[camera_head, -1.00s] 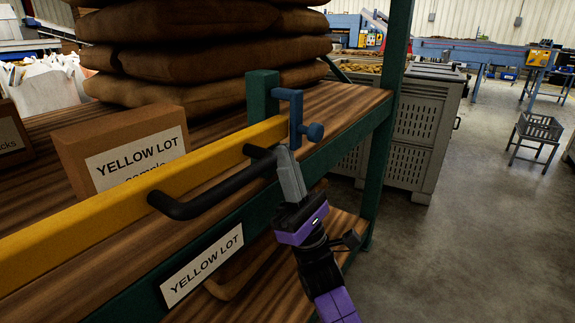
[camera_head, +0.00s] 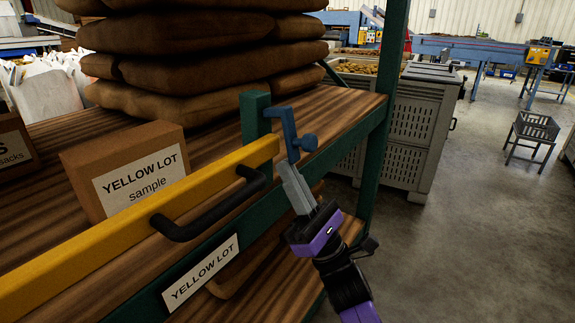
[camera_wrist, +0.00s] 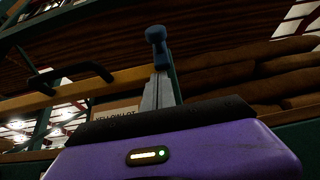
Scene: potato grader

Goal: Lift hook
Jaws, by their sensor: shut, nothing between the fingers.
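The blue hook (camera_head: 290,132), with a round knob on its right side, stands at the right end of the yellow bar (camera_head: 130,218), beside a green post (camera_head: 255,118). In the wrist view its knob (camera_wrist: 156,34) shows just beyond my fingertips. My gripper (camera_head: 286,168) is shut and empty, its grey fingers pointing up toward the hook from just below it. I cannot tell whether the fingertips touch the hook. A black handle (camera_head: 212,212) is fixed to the front of the bar, left of my fingers. The hook's lower end is partly hidden by the fingers.
A box labelled yellow lot sample (camera_head: 140,178) stands on the wooden shelf behind the bar, with stacked brown sacks (camera_head: 190,65) behind. A green upright (camera_head: 380,130) and grey crates (camera_head: 420,125) are to the right. Open floor (camera_head: 470,240) lies at the right.

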